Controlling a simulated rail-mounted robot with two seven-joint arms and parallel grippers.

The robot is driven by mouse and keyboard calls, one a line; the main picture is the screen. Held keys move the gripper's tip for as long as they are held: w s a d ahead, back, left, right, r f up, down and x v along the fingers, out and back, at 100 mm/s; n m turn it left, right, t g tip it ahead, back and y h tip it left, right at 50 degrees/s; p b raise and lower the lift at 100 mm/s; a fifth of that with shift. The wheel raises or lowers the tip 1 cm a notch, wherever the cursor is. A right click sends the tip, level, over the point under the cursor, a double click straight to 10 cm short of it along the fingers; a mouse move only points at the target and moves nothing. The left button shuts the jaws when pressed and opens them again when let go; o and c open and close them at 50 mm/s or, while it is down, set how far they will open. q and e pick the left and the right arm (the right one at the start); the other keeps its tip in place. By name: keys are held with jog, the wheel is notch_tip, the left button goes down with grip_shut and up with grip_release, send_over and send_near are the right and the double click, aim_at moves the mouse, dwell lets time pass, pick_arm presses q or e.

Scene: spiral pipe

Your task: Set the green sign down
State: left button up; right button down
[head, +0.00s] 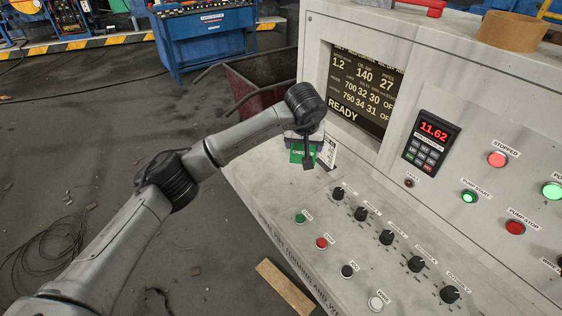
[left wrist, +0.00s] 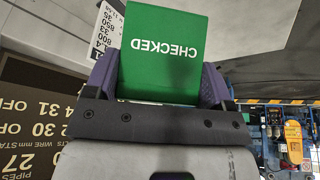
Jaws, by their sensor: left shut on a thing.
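The green sign (head: 297,154) is in my left gripper, over the left end of the console's sloped panel in the head view. In the left wrist view the green sign (left wrist: 165,52) fills the upper middle, with the word CHECKED upside down. The purple fingers of my left gripper (left wrist: 158,82) are on both sides of it, shut on it. In the head view my left gripper (head: 304,146) is partly hidden by its own wrist. I cannot tell whether the sign's lower edge touches the console. My right gripper is not in view.
A white printed card (head: 328,153) stands close right of the sign. The console (head: 262,190) has black knobs (head: 386,237) and coloured buttons (head: 322,242) nearby, with a display screen (head: 365,92) behind. A red cart (head: 258,82) stands beyond its left edge.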

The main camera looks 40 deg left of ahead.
pick_arm(q)
jog(key=shift+s+a+f+b, duration=0.2)
jog(key=shift+a+f+b, duration=0.75)
jog(key=shift+a+f, duration=1.3)
jog(key=shift+s+a+f+b, duration=0.2)
jog(key=shift+a+f+b, duration=0.7)
jog(key=shift+a+f, duration=1.3)
jog(key=shift+d+f, duration=0.1)
jog(key=shift+d, duration=0.1)
jog(key=o, duration=0.9)
jog(key=shift+f, duration=0.15)
jog(key=p+v, duration=0.3)
jog(key=v, duration=0.9)
jog(key=shift+d, duration=0.1)
